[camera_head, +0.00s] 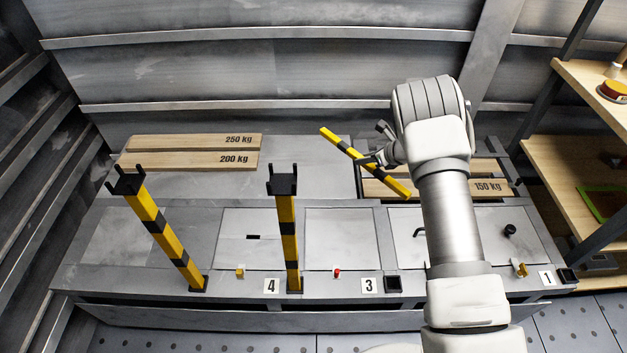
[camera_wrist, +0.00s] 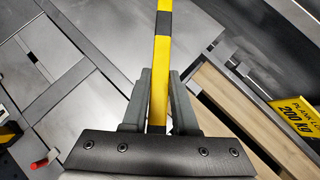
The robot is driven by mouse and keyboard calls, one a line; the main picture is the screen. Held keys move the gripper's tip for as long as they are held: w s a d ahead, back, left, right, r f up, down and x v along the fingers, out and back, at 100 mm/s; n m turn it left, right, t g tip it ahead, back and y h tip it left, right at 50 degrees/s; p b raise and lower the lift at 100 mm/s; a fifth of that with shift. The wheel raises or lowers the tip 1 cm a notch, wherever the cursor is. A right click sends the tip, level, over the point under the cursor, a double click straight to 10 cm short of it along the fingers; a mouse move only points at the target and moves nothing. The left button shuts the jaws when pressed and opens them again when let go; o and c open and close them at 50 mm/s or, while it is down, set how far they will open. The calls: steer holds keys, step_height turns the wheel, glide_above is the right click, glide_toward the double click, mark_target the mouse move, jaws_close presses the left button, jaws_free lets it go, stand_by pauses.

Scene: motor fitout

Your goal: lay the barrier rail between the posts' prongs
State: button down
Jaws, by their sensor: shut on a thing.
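The barrier rail (camera_head: 346,148) is a thin yellow bar with black bands. My gripper (camera_head: 371,160) is shut on it near its middle and holds it tilted above the bench, its left end higher in the picture. In the wrist view my gripper (camera_wrist: 159,88) has its dark fingers on both sides of the rail (camera_wrist: 162,52). Two yellow-and-black posts stand on the bench to the left: the left post (camera_head: 165,238) and the right post (camera_head: 288,235). The left post's black prongs (camera_head: 127,183) and the right post's prongs (camera_head: 282,183) point up, with nothing between them.
Wooden planks marked 250 kg (camera_head: 190,141) and 200 kg (camera_head: 185,160) lie at the back left. A 150 kg plank (camera_head: 460,188) lies behind my arm. Wooden shelves (camera_head: 560,150) stand at the right. The bench top (camera_head: 342,235) right of the right post is low and mostly clear.

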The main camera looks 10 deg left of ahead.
steer(key=shift+n+g, duration=0.3)
steer(key=shift+n, duration=0.2)
steer(key=w+a+f+b, duration=0.1)
steer(key=a+f+b, duration=0.1)
steer(key=a+f, duration=0.2)
steer(key=a+f+b, duration=0.2)
steer(key=a+f, duration=0.2)
steer(key=w+a+f+b, duration=0.1)
steer(key=a+f+b, duration=0.1)
steer(key=a+f, duration=0.2)
steer(key=shift+w+a, duration=0.3)
steer(key=shift+f+b, duration=0.9)
steer(key=shift+f, duration=1.05)
steer(key=shift+f, duration=0.2)
steer(key=c, duration=0.7)
jaws_free()
steer(key=shift+r, duration=0.1)
